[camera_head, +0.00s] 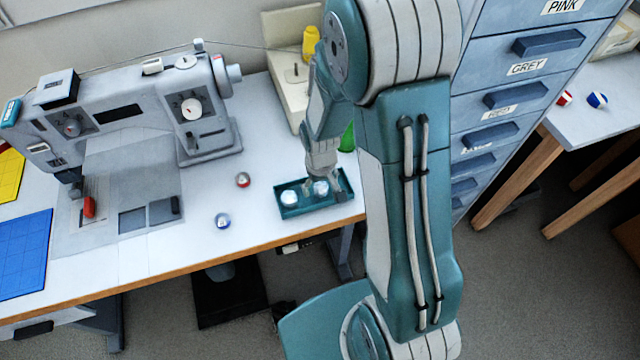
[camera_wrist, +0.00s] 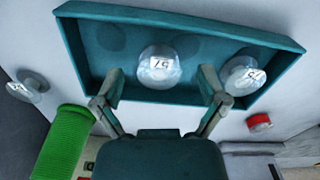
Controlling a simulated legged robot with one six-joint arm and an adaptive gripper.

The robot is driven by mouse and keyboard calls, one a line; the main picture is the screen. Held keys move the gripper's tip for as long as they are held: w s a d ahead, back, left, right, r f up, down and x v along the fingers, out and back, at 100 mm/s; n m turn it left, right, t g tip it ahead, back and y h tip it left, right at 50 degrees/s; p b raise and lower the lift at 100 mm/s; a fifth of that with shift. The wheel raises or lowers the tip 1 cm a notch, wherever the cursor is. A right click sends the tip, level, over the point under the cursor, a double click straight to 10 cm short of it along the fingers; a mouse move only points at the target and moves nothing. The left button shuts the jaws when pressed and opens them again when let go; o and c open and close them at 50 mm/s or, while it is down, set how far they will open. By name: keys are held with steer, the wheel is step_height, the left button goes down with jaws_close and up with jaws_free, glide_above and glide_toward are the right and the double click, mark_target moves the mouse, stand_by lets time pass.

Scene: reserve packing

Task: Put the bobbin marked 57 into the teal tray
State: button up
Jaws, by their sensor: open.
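The teal tray (camera_head: 318,209) lies near the table's front edge, and it fills the top of the wrist view (camera_wrist: 85,62). Two clear bobbins with white labels stand in it. The middle bobbin (camera_wrist: 158,68) has a label that looks like 57, though it is small and turned. The other bobbin (camera_wrist: 242,75) is near the tray's right end in the wrist view; its label is tilted and not surely readable. My gripper (camera_wrist: 160,90) is open, its fingertips apart at the tray's near wall, with the middle bobbin just beyond the gap. I cannot tell whether they touch it.
A green spool (camera_wrist: 62,142) stands close to the tray. A sewing machine (camera_head: 130,110) occupies the left; blue drawers (camera_head: 515,75) stand at right.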

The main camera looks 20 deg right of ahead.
step_height(320, 180, up, 19)
stand_by(1.4)
steer(key=s+r+m+t, duration=0.2)
steer(key=s+r+t, duration=0.3)
steer(key=s+r, duration=0.5)
steer(key=s, duration=0.4)
steer(key=shift+s+r+t, duration=0.15)
steer(key=shift+r+t, duration=0.05)
steer(key=shift+t, duration=0.1)
